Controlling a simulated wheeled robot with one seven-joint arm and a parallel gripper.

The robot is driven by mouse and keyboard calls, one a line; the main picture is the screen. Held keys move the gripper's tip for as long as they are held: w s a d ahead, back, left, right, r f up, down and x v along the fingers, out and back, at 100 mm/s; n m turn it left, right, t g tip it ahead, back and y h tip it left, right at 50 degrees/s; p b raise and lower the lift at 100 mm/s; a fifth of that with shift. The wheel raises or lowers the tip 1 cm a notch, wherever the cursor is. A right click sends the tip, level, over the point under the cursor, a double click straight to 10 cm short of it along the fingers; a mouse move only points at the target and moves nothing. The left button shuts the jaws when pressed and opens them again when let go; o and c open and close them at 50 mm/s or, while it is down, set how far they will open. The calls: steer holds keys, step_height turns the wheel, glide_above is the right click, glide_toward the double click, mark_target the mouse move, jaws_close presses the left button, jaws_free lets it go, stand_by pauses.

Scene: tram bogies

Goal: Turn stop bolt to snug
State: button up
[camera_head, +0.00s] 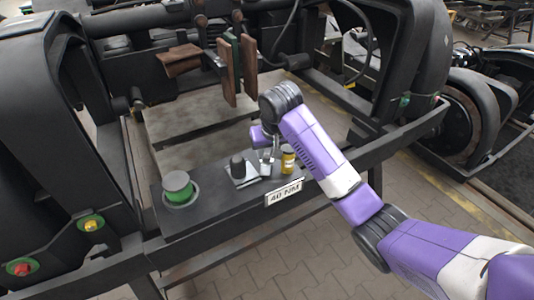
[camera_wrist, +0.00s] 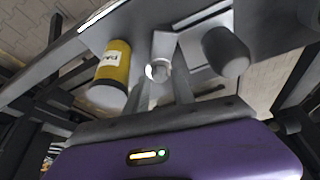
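A small grey bolt with a bright round end (camera_wrist: 157,70) shows in front of a pale metal block (camera_wrist: 163,45) in the wrist view. My gripper (camera_wrist: 160,82) has its two fingers apart, one on each side of the bolt's end. Whether they touch it is unclear. In the head view my gripper (camera_head: 267,154) points down at the dark bench plate (camera_head: 217,207), over a small light metal fitting (camera_head: 265,168). The bolt itself is too small to make out there.
A yellow cylinder (camera_head: 288,158) stands close to the right of my gripper; it also shows in the wrist view (camera_wrist: 116,62). A "40 NM" sign (camera_head: 284,192) is on the front edge.

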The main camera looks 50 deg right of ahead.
steer(key=shift+w+d+f, duration=0.15)
steer(key=shift+w+f, duration=0.1)
steer(key=shift+f, duration=0.4)
jaws_close()
steer(key=shift+r+p, duration=0.1)
steer(key=shift+p, duration=0.2)
